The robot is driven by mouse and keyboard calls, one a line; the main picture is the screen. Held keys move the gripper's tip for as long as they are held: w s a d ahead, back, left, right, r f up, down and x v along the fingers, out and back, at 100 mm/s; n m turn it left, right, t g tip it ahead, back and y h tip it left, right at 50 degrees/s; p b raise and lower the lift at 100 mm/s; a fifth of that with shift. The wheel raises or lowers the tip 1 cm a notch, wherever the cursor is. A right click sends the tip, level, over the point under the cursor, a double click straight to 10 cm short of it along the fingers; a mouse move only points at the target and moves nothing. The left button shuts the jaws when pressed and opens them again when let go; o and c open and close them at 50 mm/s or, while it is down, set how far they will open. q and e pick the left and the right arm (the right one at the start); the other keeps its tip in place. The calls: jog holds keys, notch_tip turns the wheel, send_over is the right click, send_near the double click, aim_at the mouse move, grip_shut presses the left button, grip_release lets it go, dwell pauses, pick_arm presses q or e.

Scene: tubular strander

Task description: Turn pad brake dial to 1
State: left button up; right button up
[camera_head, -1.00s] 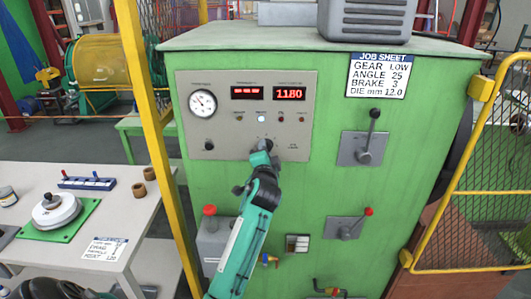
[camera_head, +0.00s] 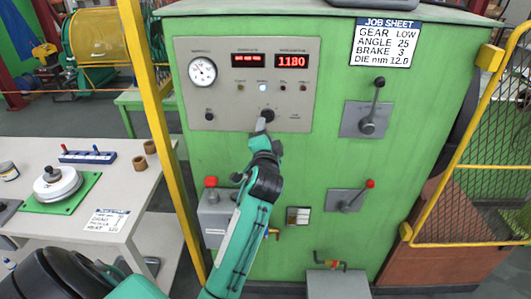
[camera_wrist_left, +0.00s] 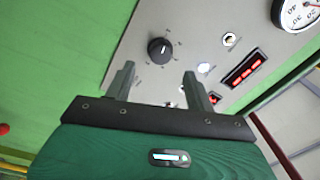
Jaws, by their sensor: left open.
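A black round dial (camera_head: 267,113) sits low on the grey control panel (camera_head: 225,120) of the green machine. In the left wrist view the dial (camera_wrist_left: 160,50) shows clearly, with small marks around it; I cannot read its setting or label. My left gripper (camera_head: 262,127) is in front of the panel, just below the dial, and partly covers that area. In the left wrist view my left gripper (camera_wrist_left: 158,73) is open and empty. Its two fingers point toward the dial, which appears between and beyond their tips; contact is not visible. My right gripper is not in view.
A smaller black knob (camera_head: 209,115) sits left on the panel, under a gauge (camera_head: 202,71). Two levers (camera_head: 370,122) (camera_head: 355,198) and a red-button box (camera_head: 212,210) are on the machine front. A yellow post (camera_head: 150,90) stands left; a yellow mesh guard (camera_head: 490,150) right.

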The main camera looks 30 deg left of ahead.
pick_arm(q)
jog(key=b+v, duration=0.1)
jog(key=v, duration=0.6)
jog(key=shift+s, duration=0.1)
